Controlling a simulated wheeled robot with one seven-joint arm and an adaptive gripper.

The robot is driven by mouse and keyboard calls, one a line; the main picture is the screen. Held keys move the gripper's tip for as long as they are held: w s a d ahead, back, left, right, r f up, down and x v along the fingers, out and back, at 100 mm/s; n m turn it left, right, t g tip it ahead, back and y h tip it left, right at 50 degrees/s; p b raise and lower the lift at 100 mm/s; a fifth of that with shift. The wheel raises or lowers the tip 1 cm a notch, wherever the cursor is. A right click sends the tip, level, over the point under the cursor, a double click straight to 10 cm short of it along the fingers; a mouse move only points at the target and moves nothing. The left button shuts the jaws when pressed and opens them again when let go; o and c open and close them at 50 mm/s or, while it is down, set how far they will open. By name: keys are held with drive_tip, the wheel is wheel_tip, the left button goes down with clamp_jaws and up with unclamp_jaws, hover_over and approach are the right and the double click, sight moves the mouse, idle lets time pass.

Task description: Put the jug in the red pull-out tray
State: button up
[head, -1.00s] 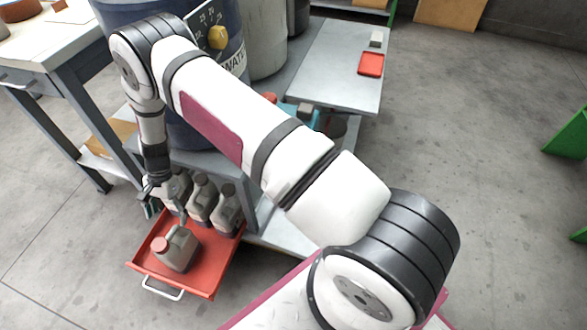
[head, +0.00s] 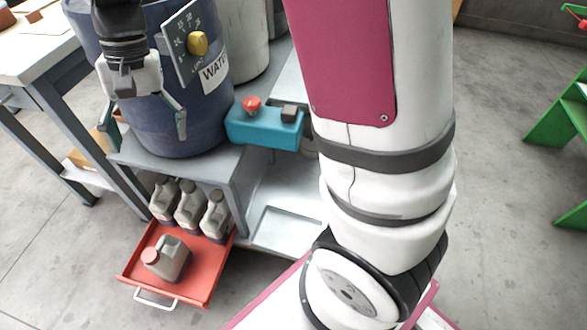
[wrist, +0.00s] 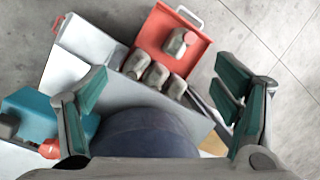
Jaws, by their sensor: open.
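The red pull-out tray (head: 205,280) is slid out below the grey bench at the lower left of the head view. It also shows in the wrist view (wrist: 205,42). A grey jug with a red cap (head: 172,262) stands in the front part of the tray, apart from my gripper; it also shows in the wrist view (wrist: 178,42). Several similar grey jugs (head: 190,208) stand in a row at the tray's back. My gripper (head: 150,125) is open and empty, high above the tray in front of the blue drum. Its spread fingers (wrist: 165,110) frame the wrist view's sides.
The blue drum (head: 190,125) with a yellow knob stands on the grey bench (head: 185,172). A teal box (head: 262,128) with a red button sits beside it. A green frame (head: 560,130) stands at the right. The floor left of the tray is clear.

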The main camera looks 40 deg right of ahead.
drive_tip(key=s+d+r+n, duration=0.1)
drive_tip(key=s+d+r, duration=0.15)
drive_tip(key=s, duration=0.25)
drive_tip(key=s+d+r+n+h, duration=0.1)
drive_tip(key=s+d+r, duration=0.15)
drive_tip(key=s, duration=0.25)
drive_tip(key=s+d+r+n, duration=0.1)
drive_tip(key=s+r, duration=0.3)
drive_tip(key=s, duration=0.2)
drive_tip(key=s+d+f+n+t+h, duration=0.1)
drive_tip(key=s+d, duration=0.3)
drive_tip(key=s, duration=0.9)
drive_tip(key=shift+s+d+f, duration=0.15)
drive_tip(key=shift+s+f, duration=0.1)
drive_tip(key=shift+s, duration=0.05)
